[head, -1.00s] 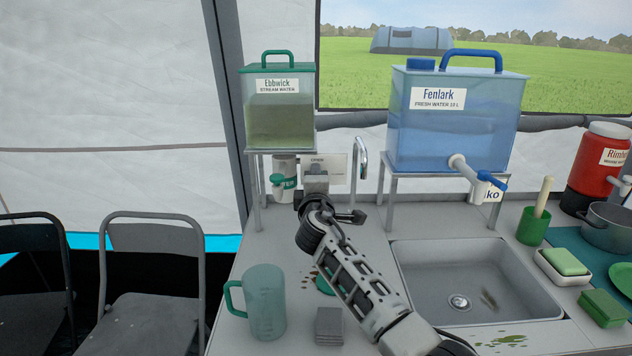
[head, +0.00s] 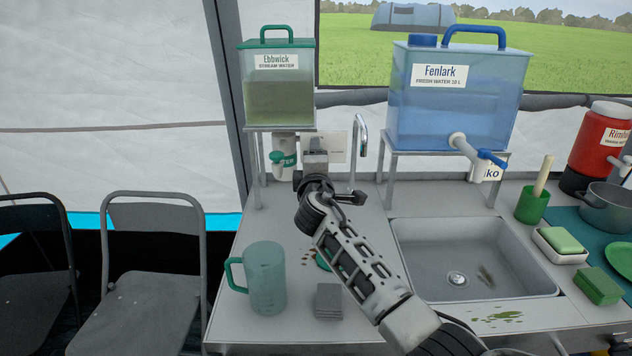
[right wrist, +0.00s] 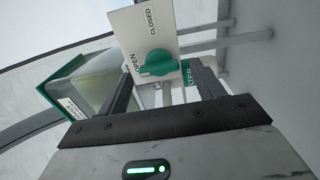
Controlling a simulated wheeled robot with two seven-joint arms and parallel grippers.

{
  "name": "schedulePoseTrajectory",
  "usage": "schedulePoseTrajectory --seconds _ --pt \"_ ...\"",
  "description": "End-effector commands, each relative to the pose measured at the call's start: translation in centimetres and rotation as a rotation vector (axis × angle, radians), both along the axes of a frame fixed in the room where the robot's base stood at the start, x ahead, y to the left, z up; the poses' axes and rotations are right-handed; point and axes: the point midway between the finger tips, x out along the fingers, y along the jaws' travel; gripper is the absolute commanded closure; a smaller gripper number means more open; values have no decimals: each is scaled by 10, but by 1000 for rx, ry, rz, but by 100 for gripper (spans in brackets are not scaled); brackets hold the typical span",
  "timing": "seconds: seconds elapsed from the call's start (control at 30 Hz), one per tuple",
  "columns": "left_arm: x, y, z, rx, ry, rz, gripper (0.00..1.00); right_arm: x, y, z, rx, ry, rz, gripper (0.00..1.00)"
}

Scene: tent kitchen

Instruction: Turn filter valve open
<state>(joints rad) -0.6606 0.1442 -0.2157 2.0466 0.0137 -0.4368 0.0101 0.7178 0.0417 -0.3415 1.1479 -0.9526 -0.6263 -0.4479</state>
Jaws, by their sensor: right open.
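The filter valve's green knob (right wrist: 157,65) sits on a white plate (right wrist: 140,28) marked OPEN and CLOSED in the right wrist view. The knob's bar lies crosswise, its left end close to the word OPEN. My right gripper (right wrist: 162,85) is open, with a finger on each side of the knob in the picture; I cannot tell whether they touch it. In the head view the right gripper (head: 316,150) is in front of the plate (head: 338,148), hiding the knob. The white filter (head: 284,168) hangs beside it under the Ebbwick tank (head: 278,95). My left gripper is out of view.
The Fenlark tank (head: 455,110) stands on a metal stand right of my arm, above the sink (head: 470,265). A curved tap (head: 361,140) is close to the right of the plate. A green jug (head: 264,280) and grey block (head: 328,300) stand at the counter's front.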

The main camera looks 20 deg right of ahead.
Motion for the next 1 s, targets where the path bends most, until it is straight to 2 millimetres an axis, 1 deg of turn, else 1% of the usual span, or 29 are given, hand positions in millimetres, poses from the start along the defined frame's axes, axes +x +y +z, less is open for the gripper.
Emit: schedulePoseTrajectory --seconds 0.2,0.5,0.6,0.7,0.8,1.0 --pt "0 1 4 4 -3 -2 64 -40 11 0 2 0 1 33" --pt "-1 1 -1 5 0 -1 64 -106 31 -1 0 1 2 33" --pt "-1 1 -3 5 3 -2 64 -122 35 -1 -1 0 2 33" --pt "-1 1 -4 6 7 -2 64 -134 38 0 -2 1 1 33" --pt "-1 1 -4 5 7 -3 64 -140 40 0 -2 1 0 33" --pt "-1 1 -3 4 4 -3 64 -142 41 1 -2 1 0 33"
